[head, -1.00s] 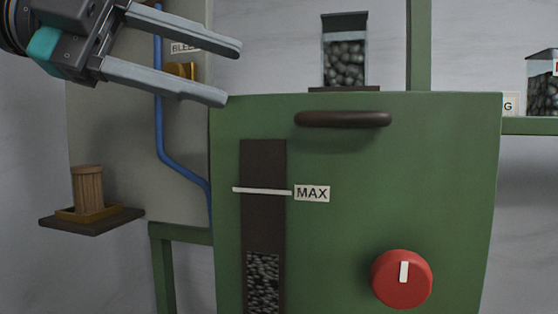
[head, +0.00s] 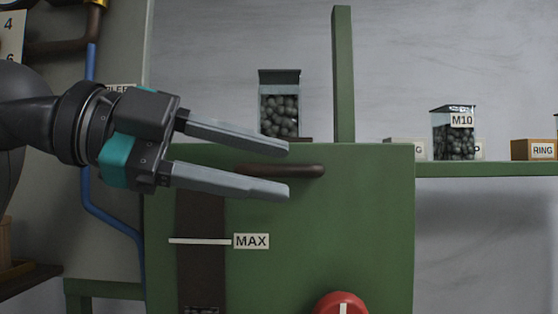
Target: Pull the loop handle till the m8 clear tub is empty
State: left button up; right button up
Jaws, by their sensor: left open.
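A dark brown loop handle (head: 308,171) sits near the top of the green machine front (head: 330,235). My left gripper (head: 288,171) is open, its fingers pointing right. The left part of the handle shows between the two fingertips; I cannot tell whether they touch it. A clear tub (head: 279,108) full of dark rounded pieces stands behind the top edge of the machine, above the handle. No M8 label shows on it. My right gripper is not in view.
A level window (head: 200,270) with a MAX sign (head: 251,241) and a red knob (head: 341,304) are below the handle. A tub marked M10 (head: 453,140) and a RING box (head: 532,149) stand on the green shelf (head: 480,169). A green post (head: 343,80) rises behind.

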pick_arm(q)
jog(key=shift+x, duration=1.05)
grip_shut()
dwell(0.7)
